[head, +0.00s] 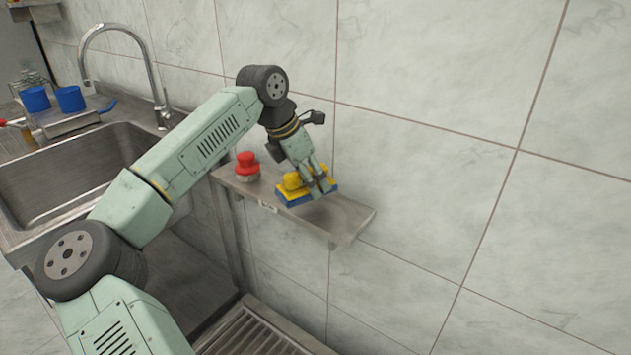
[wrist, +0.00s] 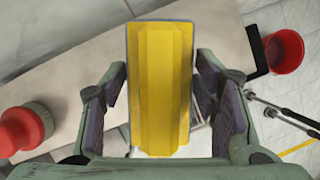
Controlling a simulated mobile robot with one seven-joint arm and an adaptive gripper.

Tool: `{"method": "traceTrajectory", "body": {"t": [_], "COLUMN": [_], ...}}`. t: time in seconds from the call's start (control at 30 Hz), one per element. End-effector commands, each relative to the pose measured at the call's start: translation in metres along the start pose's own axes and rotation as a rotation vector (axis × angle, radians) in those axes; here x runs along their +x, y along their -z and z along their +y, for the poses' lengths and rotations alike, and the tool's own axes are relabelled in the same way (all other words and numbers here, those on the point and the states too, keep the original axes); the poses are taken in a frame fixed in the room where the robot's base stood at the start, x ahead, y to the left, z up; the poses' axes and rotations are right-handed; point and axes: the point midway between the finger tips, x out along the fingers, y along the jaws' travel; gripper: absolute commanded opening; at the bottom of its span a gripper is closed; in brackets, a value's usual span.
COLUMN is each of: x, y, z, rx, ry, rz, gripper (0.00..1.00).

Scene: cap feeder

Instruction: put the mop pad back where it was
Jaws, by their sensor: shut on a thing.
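The mop pad (head: 291,197) is a block with a yellow ridged top and a blue base. In the head view it is at the middle of the steel wall shelf (head: 350,218); I cannot tell whether it touches the shelf or hangs just above. My gripper (head: 320,184) comes down on it from above and is shut on its yellow part. In the wrist view the yellow top of the mop pad (wrist: 162,85) stands between the two fingers of my gripper (wrist: 163,100), with a thin blue edge showing. Its underside is hidden.
A red-topped container (head: 246,167) stands on the shelf left of the pad; it also shows in the wrist view (wrist: 22,130). A red bucket (wrist: 284,52) is at the right there. The sink (head: 60,185) and blue cups (head: 70,98) are left. The shelf's right end is bare.

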Motion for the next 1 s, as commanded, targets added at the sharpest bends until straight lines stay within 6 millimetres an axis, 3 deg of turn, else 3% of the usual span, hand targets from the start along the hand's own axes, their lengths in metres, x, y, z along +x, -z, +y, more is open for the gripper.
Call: {"method": "traceTrajectory", "body": {"t": [0.23, 0.5, 0.83, 0.87, 1.0], "x": [0.008, 0.040, 0.045, 0.044, 0.044], "y": [-0.018, -0.002, 0.000, 0.000, -0.001], "z": [0.002, 0.002, 0.002, 0.002, 0.002], "rx": [0.001, -0.001, 0.000, 0.000, 0.000], "ry": [0.001, 0.000, -0.001, -0.001, -0.001], "rz": [-0.001, -0.002, -0.001, -0.001, -0.001], "gripper": [0.28, 0.28, 0.28, 0.56, 0.65]}}
